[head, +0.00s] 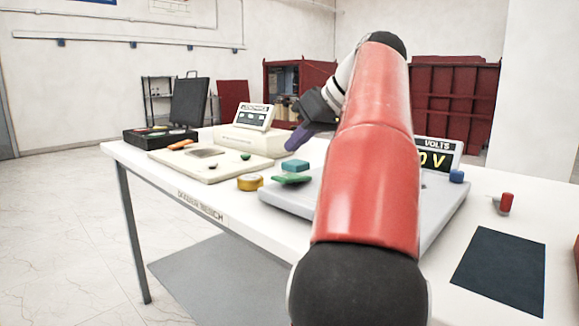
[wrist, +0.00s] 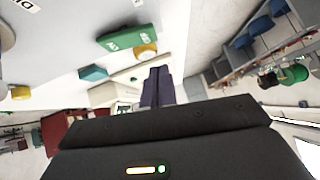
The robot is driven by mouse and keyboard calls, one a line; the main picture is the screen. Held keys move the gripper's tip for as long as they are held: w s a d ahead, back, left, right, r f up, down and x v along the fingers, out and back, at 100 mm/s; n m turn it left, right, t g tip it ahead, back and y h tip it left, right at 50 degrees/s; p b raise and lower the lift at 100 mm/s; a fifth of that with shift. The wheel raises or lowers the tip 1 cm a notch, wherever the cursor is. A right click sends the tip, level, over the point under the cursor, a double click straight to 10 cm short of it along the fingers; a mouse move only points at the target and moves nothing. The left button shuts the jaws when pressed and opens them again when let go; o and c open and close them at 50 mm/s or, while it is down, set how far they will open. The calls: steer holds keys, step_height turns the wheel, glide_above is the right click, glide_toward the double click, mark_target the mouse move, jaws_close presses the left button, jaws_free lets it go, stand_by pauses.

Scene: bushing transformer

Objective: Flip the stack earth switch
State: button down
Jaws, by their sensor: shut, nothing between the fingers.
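I cannot tell for sure which part is the stack earth switch. A green piece with white lettering (head: 291,178) sits at the left edge of the grey panel (head: 440,214); its lettering is too small to read. It also shows in the wrist view (wrist: 127,37). A teal block (head: 295,166) lies just behind it and also shows in the wrist view (wrist: 93,73). My gripper (head: 294,141) has purple fingers, shut and empty, above the table behind the teal block. The fingers also show in the wrist view (wrist: 158,86), apart from these pieces. My red arm hides much of the panel.
A yellow tape roll (head: 250,183) lies beside the green piece. A cream board (head: 206,166) and a meter box (head: 253,118) stand at left. A volts display (head: 437,155), a blue knob (head: 456,176), a red-capped piece (head: 505,203) and a dark mat (head: 500,272) are at right.

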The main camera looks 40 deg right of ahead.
steer(key=b, duration=0.1)
glide_above(286, 195)
steer(key=d, duration=0.1)
step_height(286, 195, down, 4)
steer(key=shift+d+f, duration=0.1)
steer(key=shift+d, duration=0.05)
steer(key=shift+f, duration=0.55)
steer(key=shift+b, duration=0.3)
steer(key=shift+a+f+n+h+b, duration=0.3)
steer(key=shift+a+f+h+b, duration=0.25)
steer(key=shift+b, duration=0.7)
steer(key=shift+a+f+n+h+b, duration=0.2)
steer(key=shift+f+n+h+b, duration=0.35)
steer(key=shift+b, duration=0.55)
steer(key=shift+d+r+m+p, duration=0.15)
steer(key=shift+r+m+p, duration=0.1)
steer(key=shift+r+p, duration=1.1)
steer(key=shift+r, duration=0.05)
